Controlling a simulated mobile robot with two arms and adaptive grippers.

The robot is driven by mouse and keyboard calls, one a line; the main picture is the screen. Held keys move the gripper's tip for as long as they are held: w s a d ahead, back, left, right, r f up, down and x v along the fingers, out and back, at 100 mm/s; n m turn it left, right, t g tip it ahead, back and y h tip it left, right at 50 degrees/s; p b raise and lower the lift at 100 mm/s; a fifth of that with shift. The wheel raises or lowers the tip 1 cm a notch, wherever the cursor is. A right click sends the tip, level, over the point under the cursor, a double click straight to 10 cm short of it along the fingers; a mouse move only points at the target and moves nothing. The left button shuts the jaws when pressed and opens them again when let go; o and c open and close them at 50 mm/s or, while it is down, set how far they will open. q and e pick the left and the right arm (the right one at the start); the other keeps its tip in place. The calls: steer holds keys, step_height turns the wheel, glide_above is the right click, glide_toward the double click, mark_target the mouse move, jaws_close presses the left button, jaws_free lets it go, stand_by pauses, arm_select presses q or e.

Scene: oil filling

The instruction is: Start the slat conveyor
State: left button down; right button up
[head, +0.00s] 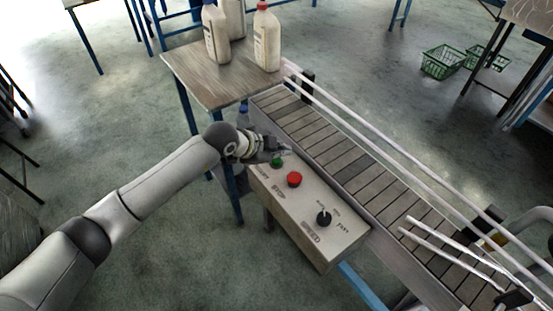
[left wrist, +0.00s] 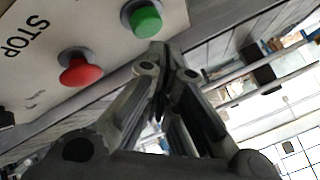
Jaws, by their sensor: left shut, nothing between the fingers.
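The slat conveyor (head: 325,140) runs from the wooden table down to the lower right. Its control box (head: 335,246) is on the near side, with a green button (head: 277,161), a red button (head: 294,179) marked STOP and a black speed knob (head: 323,218). My left gripper (head: 281,150) is shut and empty, just beyond the green button. In the left wrist view the shut fingers (left wrist: 160,50) are close to the green button (left wrist: 146,20), and the red button (left wrist: 80,70) is further left. I cannot tell whether the fingers touch the green button. My right gripper is not in view.
Several white bottles (head: 267,40) stand on the wooden table (head: 195,65) at the conveyor's far end. Guide rails (head: 375,145) run along the conveyor. Green baskets (head: 441,62) are on the floor at the upper right. Open floor lies left of the control box.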

arm_select(q)
steer(key=shift+f, duration=0.1)
steer(key=shift+f, duration=0.3)
